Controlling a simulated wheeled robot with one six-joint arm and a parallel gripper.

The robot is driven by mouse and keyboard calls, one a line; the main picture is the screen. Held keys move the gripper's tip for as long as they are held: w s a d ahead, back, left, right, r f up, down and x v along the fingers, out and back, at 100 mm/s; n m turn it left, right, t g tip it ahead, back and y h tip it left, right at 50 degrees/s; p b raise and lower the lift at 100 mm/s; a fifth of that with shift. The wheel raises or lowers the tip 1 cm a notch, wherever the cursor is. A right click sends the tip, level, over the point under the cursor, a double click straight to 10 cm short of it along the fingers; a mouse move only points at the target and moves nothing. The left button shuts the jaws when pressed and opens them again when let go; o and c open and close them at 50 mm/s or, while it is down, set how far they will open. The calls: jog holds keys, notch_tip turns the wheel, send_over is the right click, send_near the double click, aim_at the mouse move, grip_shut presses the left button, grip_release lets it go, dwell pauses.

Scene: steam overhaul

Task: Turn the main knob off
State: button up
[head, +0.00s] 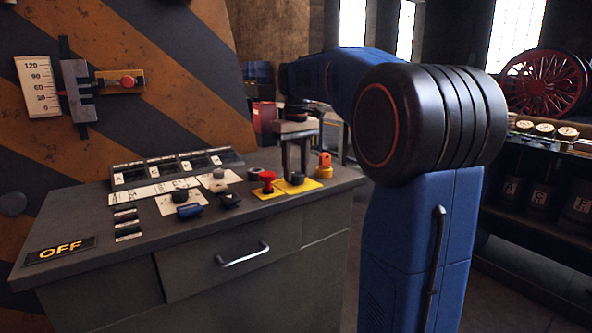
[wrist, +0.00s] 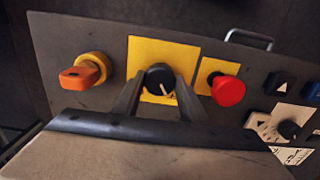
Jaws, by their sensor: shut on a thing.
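A round black knob (wrist: 158,77) with a white pointer line sits on a yellow plate (wrist: 180,48) on the control desk. In the wrist view the pointer slants toward the lower right of the picture. My gripper (wrist: 160,84) has one finger on each side of the knob and is shut on it. In the head view my gripper (head: 296,158) reaches down over the same knob (head: 296,178) from above. No label beside the knob is readable.
A red button (wrist: 228,90) is close to the right of the knob in the wrist view, and an orange switch (wrist: 84,73) is to its left. Several other knobs and buttons cover the desk top (head: 100,215). A drawer handle (head: 242,254) sticks out in front.

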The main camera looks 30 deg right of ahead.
aim_at(296, 173)
jog(key=shift+n, duration=1)
jog(key=o, duration=1.1)
jog(key=shift+c, duration=0.2)
notch_tip(296, 173, up, 17)
jog(key=shift+r, duration=0.2)
